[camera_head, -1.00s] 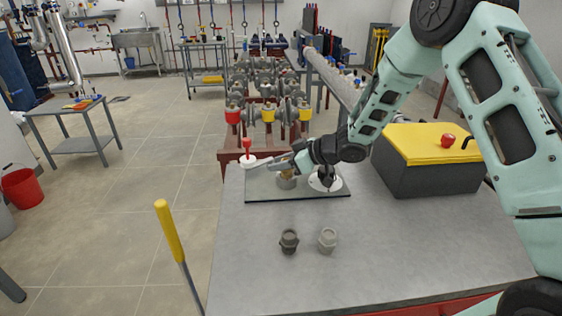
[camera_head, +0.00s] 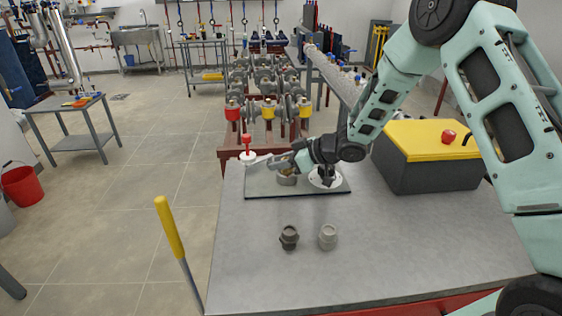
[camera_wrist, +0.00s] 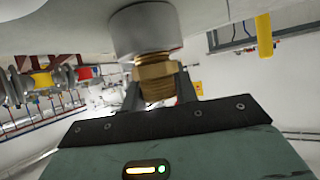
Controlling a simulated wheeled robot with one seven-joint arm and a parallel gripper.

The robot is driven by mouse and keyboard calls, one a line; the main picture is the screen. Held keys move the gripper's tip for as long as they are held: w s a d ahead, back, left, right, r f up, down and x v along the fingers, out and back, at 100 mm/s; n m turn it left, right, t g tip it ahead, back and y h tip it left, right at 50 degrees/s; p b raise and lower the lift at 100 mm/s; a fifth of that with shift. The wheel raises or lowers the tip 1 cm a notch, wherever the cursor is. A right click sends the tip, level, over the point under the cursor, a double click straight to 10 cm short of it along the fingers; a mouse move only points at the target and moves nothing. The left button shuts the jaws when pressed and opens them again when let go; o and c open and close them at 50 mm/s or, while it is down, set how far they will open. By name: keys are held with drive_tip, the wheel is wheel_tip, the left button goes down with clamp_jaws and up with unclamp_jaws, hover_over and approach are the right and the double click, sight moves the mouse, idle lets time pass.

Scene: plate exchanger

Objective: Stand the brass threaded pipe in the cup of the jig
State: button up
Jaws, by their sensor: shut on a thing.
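The brass threaded pipe (camera_wrist: 155,78) is between the two fingers of my gripper (camera_wrist: 158,88) in the wrist view. That view is upside down, with the table at the top. The pipe's lower end is at the mouth of the grey cup (camera_wrist: 146,30) and seems to be inside it, in line with it. How deep it sits is hidden. In the head view my gripper (camera_head: 286,166) is over the cup (camera_head: 287,181) on the dark jig plate (camera_head: 262,190). Only a little brass shows there.
A dark fitting (camera_head: 289,237) and a light grey fitting (camera_head: 327,237) stand nearer on the table. A yellow-lidded box (camera_head: 430,160) is at the right. The front of the table is clear.

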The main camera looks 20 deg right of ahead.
drive_tip(key=shift+f, duration=0.35)
idle(0.6)
drive_tip(key=o, duration=1.1)
drive_tip(key=v, duration=1.7)
drive_tip(key=shift+s+r, duration=0.2)
